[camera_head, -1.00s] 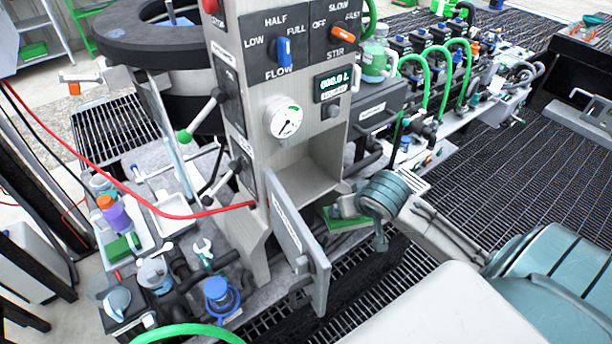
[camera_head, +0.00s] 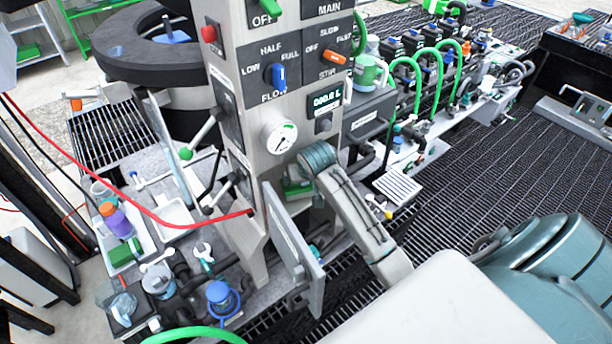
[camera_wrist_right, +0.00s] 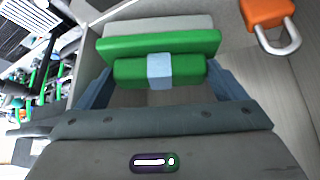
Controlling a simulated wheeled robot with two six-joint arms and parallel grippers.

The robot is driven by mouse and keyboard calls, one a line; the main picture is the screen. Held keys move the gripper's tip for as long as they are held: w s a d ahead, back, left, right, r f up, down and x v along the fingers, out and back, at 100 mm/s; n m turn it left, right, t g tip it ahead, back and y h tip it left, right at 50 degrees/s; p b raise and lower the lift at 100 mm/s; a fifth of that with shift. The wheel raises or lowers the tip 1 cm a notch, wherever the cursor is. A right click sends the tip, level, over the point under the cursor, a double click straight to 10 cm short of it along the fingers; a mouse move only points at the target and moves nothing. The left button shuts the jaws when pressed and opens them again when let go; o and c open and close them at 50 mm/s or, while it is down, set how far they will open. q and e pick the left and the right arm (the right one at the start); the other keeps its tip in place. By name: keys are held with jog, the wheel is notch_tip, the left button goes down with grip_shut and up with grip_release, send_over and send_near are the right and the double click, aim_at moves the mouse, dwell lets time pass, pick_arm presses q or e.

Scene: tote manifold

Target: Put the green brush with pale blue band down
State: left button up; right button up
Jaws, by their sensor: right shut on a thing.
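The green brush with pale blue band (camera_wrist_right: 133,71) is between the fingers of my right gripper (camera_wrist_right: 163,84) in the right wrist view. Its pale blue band is at the middle, with a green block and a pale grey strip beyond it. In the head view the green brush (camera_head: 296,188) shows at the open compartment of the grey column (camera_head: 243,125), partly covered by my right gripper (camera_head: 308,184). The gripper is shut on the brush. Whether the brush touches the compartment's floor cannot be told. My left gripper is not in view.
The compartment's door (camera_head: 290,240) stands open, left of and below my right arm. An orange padlock (camera_wrist_right: 267,13) is close by at the upper right of the wrist view. The pressure gauge (camera_head: 279,138) is just above the gripper. A white tray (camera_head: 150,232) stands at left.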

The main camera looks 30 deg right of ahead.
aim_at(306, 186)
jog(key=shift+f, duration=0.55)
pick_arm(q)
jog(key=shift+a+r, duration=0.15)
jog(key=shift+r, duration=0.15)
pick_arm(e)
jog(key=shift+s, duration=0.15)
jog(key=shift+s, duration=0.1)
jog(key=o, duration=0.7)
jog(key=shift+f, duration=0.1)
